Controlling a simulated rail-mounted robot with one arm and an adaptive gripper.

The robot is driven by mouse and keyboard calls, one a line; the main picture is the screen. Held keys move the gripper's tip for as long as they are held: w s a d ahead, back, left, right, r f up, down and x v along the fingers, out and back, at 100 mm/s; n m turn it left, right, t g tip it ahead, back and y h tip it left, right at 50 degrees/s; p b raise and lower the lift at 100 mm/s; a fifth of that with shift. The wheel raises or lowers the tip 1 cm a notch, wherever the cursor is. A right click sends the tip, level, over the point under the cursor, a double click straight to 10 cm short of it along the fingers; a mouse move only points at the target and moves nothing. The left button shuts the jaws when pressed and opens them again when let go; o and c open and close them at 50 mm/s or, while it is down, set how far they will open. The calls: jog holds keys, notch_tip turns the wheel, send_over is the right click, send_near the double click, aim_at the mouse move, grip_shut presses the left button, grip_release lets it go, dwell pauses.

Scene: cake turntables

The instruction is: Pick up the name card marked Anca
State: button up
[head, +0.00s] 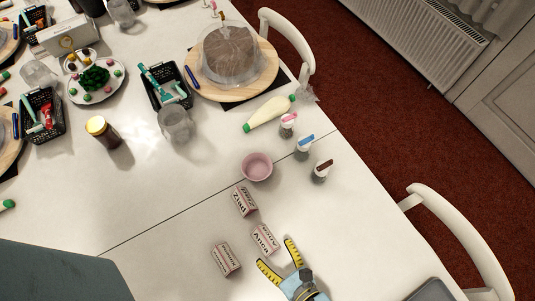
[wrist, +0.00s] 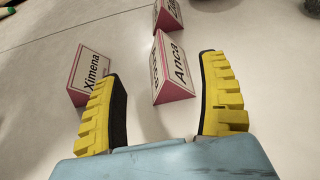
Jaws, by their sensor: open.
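The name card marked Anca (head: 265,239) is a white, pink-edged folded tent card standing on the white table. In the wrist view the Anca card (wrist: 175,70) is ahead of the fingertips, between their lines and nearer the right finger. My gripper (head: 277,252) is open and empty, with yellow ribbed fingers spread. In the head view its tips are close to the Anca card's lower right; I cannot tell if they touch it. The wrist view shows both gripper fingers (wrist: 160,80) apart. The Ximena card (wrist: 90,72) stands just beyond the left finger.
The card marked Ziad (head: 244,201) stands behind Anca, and the Ximena card (head: 226,259) is at its left. A pink bowl (head: 257,167) and several small bottles (head: 320,171) stand farther back. A white chair (head: 455,225) is at the table's right edge.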

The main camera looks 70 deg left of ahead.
aim_at(260, 232)
jog(key=shift+b+x, duration=0.5)
jog(key=shift+x, duration=3.85)
jog(key=shift+w+a+r, duration=0.1)
jog(key=shift+w+r, duration=0.1)
jog(key=c, duration=1)
